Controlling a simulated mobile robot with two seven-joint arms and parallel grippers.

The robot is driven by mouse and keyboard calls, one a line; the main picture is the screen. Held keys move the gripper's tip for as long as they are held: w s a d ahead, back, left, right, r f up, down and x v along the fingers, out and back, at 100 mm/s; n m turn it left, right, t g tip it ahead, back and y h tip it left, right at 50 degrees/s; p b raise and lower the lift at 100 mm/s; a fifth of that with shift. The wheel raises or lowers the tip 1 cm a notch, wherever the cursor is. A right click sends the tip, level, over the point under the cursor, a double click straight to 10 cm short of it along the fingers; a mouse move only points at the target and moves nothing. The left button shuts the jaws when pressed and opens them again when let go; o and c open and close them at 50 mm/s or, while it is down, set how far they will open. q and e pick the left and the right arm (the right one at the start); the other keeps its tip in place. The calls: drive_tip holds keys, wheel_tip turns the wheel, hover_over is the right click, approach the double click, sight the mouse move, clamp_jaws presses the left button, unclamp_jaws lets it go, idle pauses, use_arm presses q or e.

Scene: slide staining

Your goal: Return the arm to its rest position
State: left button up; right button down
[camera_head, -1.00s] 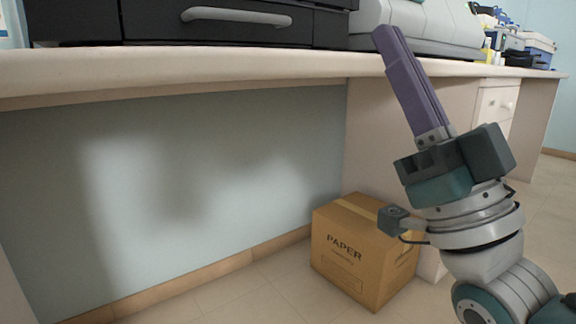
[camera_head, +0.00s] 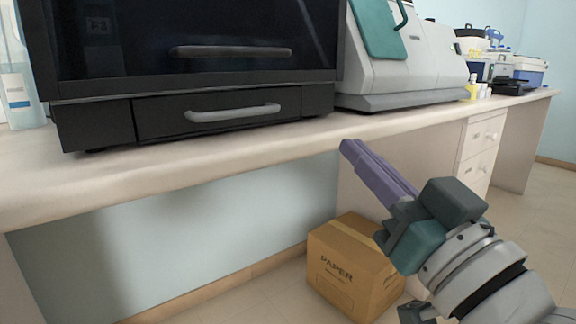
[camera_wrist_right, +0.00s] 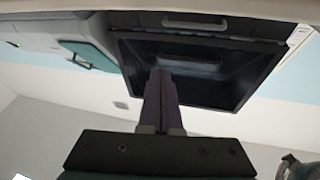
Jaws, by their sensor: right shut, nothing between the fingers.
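My right gripper (camera_head: 347,147) has purple fingers that lie together, shut and empty. In the head view it points up and left, its tips close in the picture to the front edge of the counter (camera_head: 240,150). In the right wrist view the shut fingers (camera_wrist_right: 160,75) stand in the middle, in front of the black machine (camera_wrist_right: 225,75). The wrist picture looks upside down. My left gripper is in neither view.
A black machine (camera_head: 230,65) with a handled drawer and a grey-white device (camera_head: 410,60) with a teal panel stand on the counter. A cardboard paper box (camera_head: 350,270) sits on the floor below my right arm. Blue and white containers (camera_head: 525,68) stand far right.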

drive_tip(key=s+d+r+g+h+p, duration=0.3)
drive_tip(key=s+d+r+g+p, duration=0.15)
drive_tip(key=s+p, duration=0.5)
drive_tip(key=s+d+r+m+g+h+p, duration=0.1)
drive_tip(key=s+d+r+g+h+p, duration=0.15)
drive_tip(key=s+r+g+p, duration=0.5)
drive_tip(key=s+d+r+g+h+p, duration=0.3)
drive_tip(key=s+d+g+p, duration=0.1)
drive_tip(key=s+p, duration=0.8)
use_arm(q)
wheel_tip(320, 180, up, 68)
drive_tip(key=p, duration=3.6)
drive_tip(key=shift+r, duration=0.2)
use_arm(e)
wheel_tip(320, 180, up, 35)
drive_tip(key=w, duration=0.2)
drive_tip(key=shift+w+a, duration=0.15)
drive_tip(key=shift+a, duration=0.05)
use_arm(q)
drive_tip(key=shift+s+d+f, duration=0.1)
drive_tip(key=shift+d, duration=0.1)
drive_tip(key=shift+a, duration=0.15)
use_arm(e)
drive_tip(key=c, duration=1.6)
unclamp_jaws()
